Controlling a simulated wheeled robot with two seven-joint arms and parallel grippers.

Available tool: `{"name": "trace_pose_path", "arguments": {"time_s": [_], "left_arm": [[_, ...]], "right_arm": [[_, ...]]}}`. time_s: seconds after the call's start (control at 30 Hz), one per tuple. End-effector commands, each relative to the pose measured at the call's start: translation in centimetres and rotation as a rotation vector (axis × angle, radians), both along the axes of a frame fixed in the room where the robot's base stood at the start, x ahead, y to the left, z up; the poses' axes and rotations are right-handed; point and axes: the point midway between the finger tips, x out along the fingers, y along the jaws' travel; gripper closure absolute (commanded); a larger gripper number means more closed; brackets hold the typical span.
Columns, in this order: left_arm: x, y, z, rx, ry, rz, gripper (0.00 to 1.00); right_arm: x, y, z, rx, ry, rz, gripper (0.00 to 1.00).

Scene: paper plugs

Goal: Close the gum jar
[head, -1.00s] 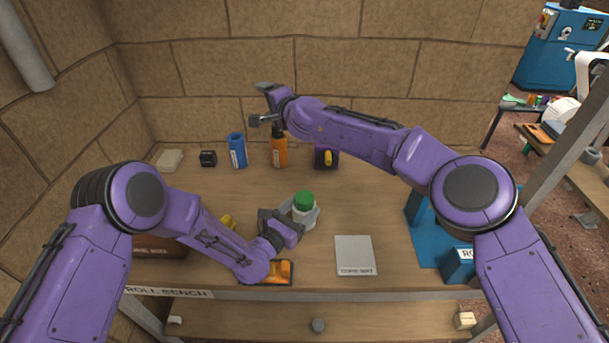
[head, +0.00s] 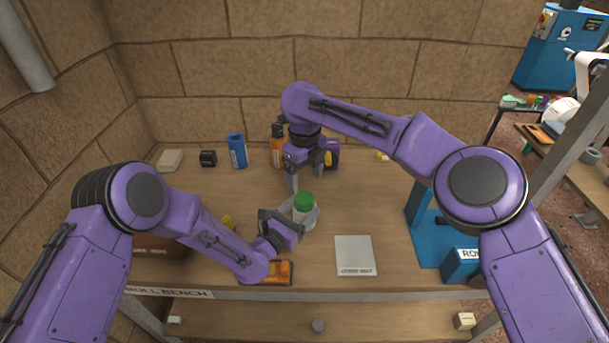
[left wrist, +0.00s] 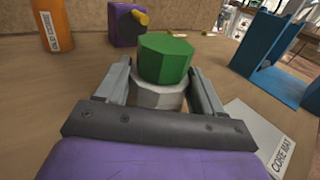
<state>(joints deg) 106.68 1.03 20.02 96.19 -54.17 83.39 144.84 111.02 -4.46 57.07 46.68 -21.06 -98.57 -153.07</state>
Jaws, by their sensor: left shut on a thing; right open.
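The gum jar (head: 303,216) is a white jar standing upright on the bench. Its green lid (head: 305,200) sits on top; I cannot tell whether it is screwed down. In the left wrist view the green lid (left wrist: 165,58) rises above the white jar body (left wrist: 158,96). My left gripper (head: 303,219) is shut on the white body, with one finger on each side, below the lid. My right gripper (head: 308,180) is open, pointing down just above and behind the lid, with its fingers partly hidden by its own wrist.
A blue cylinder (head: 237,151), an orange bottle (head: 277,150) and a purple block (head: 332,153) with a yellow part stand at the back. A grey core mat (head: 355,254) lies right of the jar. A blue stand (head: 425,240) is further right.

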Motion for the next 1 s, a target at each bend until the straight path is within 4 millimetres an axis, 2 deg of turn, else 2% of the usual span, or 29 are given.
{"name": "trace_pose_path", "arguments": {"time_s": [0.3,0.7,0.83,1.0], "left_arm": [[0.0,0.0,0.0,-0.001,-0.001,0.000,1.00],[0.0,0.0,0.0,-0.001,-0.001,0.000,1.00],[0.0,0.0,0.0,-0.001,-0.001,0.000,1.00],[0.0,0.0,0.0,-0.001,-0.001,0.000,1.00]], "right_arm": [[0.0,0.0,-0.4,0.002,0.002,-0.003,0.23],[0.0,0.0,-6.6,0.004,0.003,-0.006,0.23],[0.0,0.0,-7.7,0.004,0.001,-0.006,0.23],[0.0,0.0,-8.0,0.005,0.001,-0.006,0.23]]}}
